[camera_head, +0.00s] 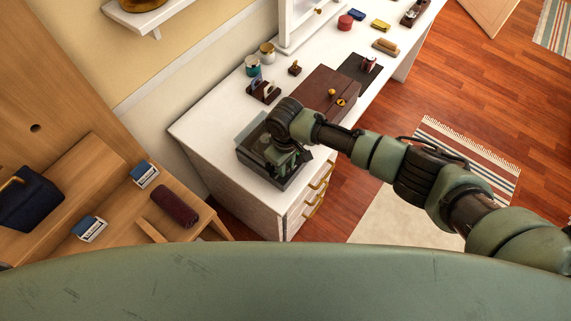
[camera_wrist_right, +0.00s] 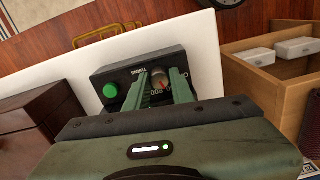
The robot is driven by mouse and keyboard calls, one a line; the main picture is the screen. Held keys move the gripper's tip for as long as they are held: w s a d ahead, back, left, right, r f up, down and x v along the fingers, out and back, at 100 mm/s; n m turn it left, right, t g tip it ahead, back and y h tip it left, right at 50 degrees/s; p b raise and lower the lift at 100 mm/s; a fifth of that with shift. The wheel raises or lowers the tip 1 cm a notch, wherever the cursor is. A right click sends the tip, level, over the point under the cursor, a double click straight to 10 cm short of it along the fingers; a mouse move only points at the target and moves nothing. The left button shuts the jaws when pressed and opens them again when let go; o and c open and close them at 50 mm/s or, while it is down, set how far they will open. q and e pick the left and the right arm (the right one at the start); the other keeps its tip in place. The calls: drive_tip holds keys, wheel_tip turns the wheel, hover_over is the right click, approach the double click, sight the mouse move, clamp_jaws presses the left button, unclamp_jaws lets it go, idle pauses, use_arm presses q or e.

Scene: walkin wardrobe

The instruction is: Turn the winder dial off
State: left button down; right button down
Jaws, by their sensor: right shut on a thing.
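The watch winder (camera_head: 262,160) is a dark box with a glassy lid at the near left end of the white dresser, partly hidden by my right arm in the head view. In the right wrist view the black front panel of the winder (camera_wrist_right: 129,77) carries a green round button (camera_wrist_right: 110,90) on the left. The dial (camera_wrist_right: 159,84), with a red mark and white lettering near it, sits between the fingers of my right gripper (camera_wrist_right: 169,82). The fingers are shut on the dial and hide part of it and its markings. My left gripper is not in view.
A brown box (camera_head: 322,88) stands on the white dresser (camera_head: 207,124) close beside my right wrist. A dark watch stand (camera_head: 264,91) and jars (camera_head: 266,53) are behind. A wooden bench (camera_head: 122,205) with small boxes is at left. Drawer handles (camera_head: 318,186) stick out in front.

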drive_tip(key=n, duration=0.5)
drive_tip(key=shift+n, duration=2.5)
drive_tip(key=c, duration=1.2)
unclamp_jaws()
drive_tip(key=shift+r+b, duration=0.15)
drive_tip(key=shift+b, duration=0.15)
drive_tip(key=shift+w, duration=0.1)
